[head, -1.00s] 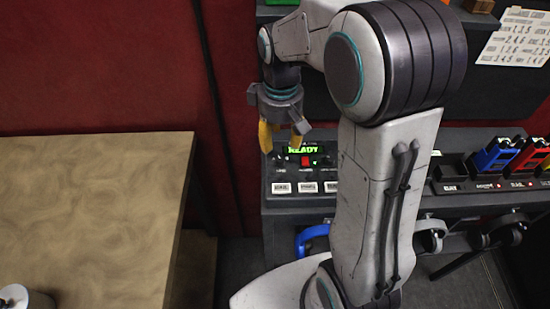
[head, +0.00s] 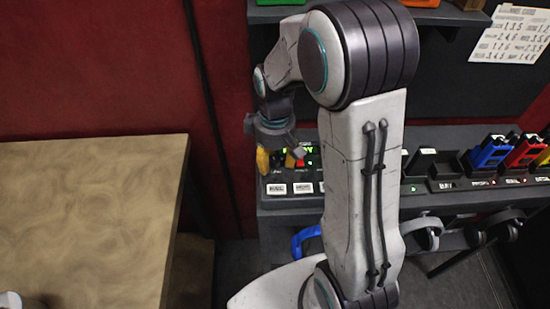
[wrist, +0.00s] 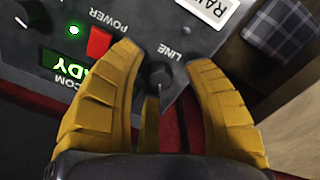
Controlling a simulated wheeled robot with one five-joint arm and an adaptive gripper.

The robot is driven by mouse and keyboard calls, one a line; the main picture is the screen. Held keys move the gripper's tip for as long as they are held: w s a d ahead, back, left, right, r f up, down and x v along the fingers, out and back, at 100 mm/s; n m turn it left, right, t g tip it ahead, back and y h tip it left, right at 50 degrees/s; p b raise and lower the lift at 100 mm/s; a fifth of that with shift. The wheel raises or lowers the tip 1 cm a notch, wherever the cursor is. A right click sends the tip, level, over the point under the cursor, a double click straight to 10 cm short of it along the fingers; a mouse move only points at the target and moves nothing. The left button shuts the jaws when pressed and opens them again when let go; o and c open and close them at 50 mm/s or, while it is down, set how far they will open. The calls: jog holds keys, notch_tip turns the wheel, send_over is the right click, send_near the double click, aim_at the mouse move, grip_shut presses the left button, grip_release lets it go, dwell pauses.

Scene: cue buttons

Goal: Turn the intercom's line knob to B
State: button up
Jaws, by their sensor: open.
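The intercom (head: 274,175) is a dark panel with a green lit display, a red switch and white label keys, partly hidden by my arm in the head view. In the wrist view its line knob (wrist: 160,74) is small, round and black, below the printed word LINE. My gripper (wrist: 165,105) is open, with a yellow finger on each side of the knob and a narrower yellow piece just below it. I cannot tell whether any finger touches the knob, or which letter it points to. In the head view my gripper (head: 276,160) is low over the intercom.
The red power switch (wrist: 98,42) and green display (wrist: 67,68) lie close to the left finger. Blue (head: 490,153) and red (head: 524,151) devices stand further right on the console. A wooden table (head: 90,220) is at left.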

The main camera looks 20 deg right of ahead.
jog(key=shift+f, duration=0.1)
grip_shut()
dwell(0.5)
